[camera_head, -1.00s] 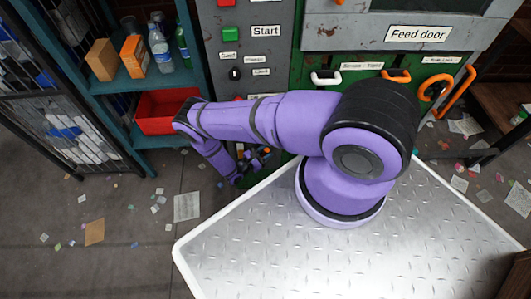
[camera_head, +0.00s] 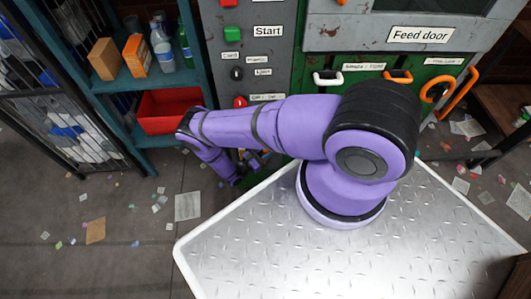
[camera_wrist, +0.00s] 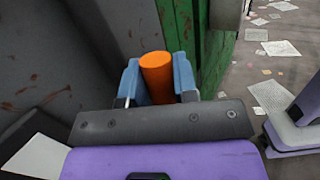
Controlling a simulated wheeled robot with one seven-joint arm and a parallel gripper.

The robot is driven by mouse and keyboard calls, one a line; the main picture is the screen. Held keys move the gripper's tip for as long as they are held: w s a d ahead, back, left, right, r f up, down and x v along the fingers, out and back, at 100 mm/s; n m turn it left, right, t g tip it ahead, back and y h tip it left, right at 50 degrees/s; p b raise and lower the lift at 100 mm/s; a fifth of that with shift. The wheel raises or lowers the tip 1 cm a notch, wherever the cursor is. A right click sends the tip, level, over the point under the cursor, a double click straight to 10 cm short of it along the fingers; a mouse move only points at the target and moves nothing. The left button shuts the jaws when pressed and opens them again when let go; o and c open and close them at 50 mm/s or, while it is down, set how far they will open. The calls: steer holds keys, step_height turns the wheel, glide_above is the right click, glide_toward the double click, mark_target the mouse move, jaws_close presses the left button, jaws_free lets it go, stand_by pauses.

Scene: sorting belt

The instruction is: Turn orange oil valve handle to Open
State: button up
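In the wrist view my gripper (camera_wrist: 158,64) has its two blue fingers on either side of an orange cylindrical handle (camera_wrist: 157,72). The fingers lie close against the handle's sides and appear closed on it. The handle's round end points up towards the wrist camera, and its base is hidden between the fingers. In the head view my purple arm reaches left and then down in front of the grey and green machine. My forearm hides most of the gripper and the handle there. No Open marking for this handle is readable.
A teal shelf (camera_head: 120,87) with boxes, bottles and a red bin (camera_head: 162,117) stands left of the machine. A red knob (camera_head: 240,101) is just above my arm. White and orange handles (camera_head: 397,75) are on the right. In the wrist view, grey and green panels flank the gripper closely.

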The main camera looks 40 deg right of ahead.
steer(key=shift+o, duration=0.8)
steer(key=a+f, duration=0.1)
steer(key=a, duration=0.9)
steer(key=shift+a, duration=0.4)
